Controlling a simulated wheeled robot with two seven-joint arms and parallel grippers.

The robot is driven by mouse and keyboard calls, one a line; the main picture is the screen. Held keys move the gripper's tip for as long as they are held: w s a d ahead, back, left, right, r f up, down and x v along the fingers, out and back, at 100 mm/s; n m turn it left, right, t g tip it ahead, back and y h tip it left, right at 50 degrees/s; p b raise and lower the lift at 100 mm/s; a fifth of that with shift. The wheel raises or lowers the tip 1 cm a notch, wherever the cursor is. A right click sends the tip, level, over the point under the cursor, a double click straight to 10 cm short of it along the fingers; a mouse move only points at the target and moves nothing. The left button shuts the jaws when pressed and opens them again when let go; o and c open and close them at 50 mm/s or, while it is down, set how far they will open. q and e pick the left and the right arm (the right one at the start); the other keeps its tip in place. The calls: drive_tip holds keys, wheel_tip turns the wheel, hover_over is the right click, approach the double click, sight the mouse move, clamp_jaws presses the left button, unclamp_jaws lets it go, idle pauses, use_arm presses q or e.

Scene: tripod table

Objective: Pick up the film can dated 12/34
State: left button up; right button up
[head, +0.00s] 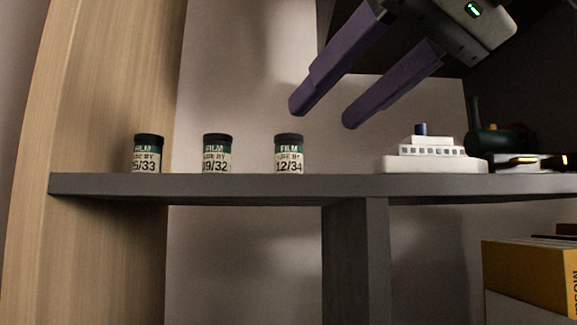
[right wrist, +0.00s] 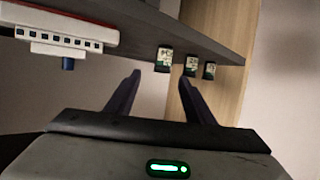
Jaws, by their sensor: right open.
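The film can dated 12/34 (head: 289,155) stands upright on the grey shelf (head: 240,186), with a black lid, a green band and a cream label. It is the rightmost of the three cans in the head view. In the right wrist view, it appears to be the nearest can (right wrist: 164,59). The can dated 9/32 (head: 217,155) and the can ending 5/33 (head: 148,155) stand to its left. My right gripper (head: 322,118) is open and empty, above and to the right of the 12/34 can, apart from it. My left gripper is not in view.
A white toy ship (head: 435,160) stands on the shelf right of the cans. A dark green toy train (head: 490,142) is farther right. A yellow box (head: 525,275) sits below the shelf. The shelf is bare between the 12/34 can and the ship.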

sight(298, 139)
drive_tip(key=b+x, duration=0.1)
drive_tip(key=x, duration=0.8)
drive_tip(key=shift+s+a+f, duration=0.1)
drive_tip(key=shift+a+f, duration=0.1)
drive_tip(key=c, duration=1.1)
